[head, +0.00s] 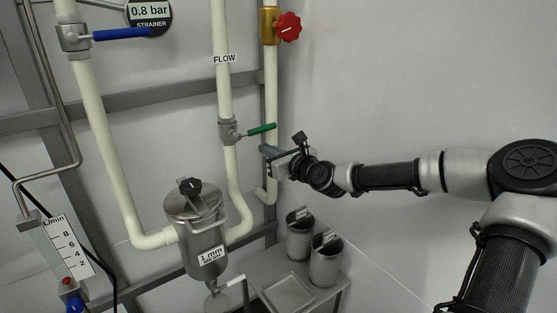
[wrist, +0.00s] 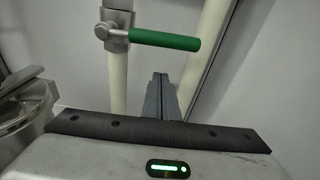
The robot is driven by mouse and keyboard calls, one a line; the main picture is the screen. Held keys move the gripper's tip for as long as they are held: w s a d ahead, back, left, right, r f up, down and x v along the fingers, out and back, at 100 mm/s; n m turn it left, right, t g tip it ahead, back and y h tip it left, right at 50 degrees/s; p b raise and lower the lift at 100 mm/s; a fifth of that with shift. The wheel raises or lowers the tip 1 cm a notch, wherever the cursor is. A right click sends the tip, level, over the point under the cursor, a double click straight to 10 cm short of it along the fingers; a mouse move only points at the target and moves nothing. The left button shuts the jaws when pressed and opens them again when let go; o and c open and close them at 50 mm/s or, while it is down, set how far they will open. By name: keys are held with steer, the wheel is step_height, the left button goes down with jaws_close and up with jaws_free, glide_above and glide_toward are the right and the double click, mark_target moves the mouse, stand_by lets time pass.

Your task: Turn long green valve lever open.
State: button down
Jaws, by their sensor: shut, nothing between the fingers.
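The green valve lever (head: 261,129) sticks out to the right from a grey metal valve body (head: 229,131) on the middle white pipe, below the FLOW label. It lies nearly level, across the pipe, tilted slightly up at its free end in the head view. In the wrist view the green lever (wrist: 165,40) lies across the top, ahead of my gripper. My gripper (head: 266,150) is shut and empty, just below and near the lever's free end. The closed fingers (wrist: 160,95) show in the wrist view under the lever, with a visible gap to it.
A blue-handled valve (head: 120,34) is on the left pipe and a red knob (head: 288,27) on the right pipe. A steel strainer pot (head: 195,220) stands below left. Mesh baskets (head: 325,262) sit on a low shelf. The wall at right is clear.

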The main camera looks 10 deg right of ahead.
mark_target(255, 131)
steer(key=shift+s+r, duration=0.15)
steer(key=shift+r, duration=0.85)
steer(key=shift+s+r, duration=0.15)
steer(key=shift+r, duration=0.85)
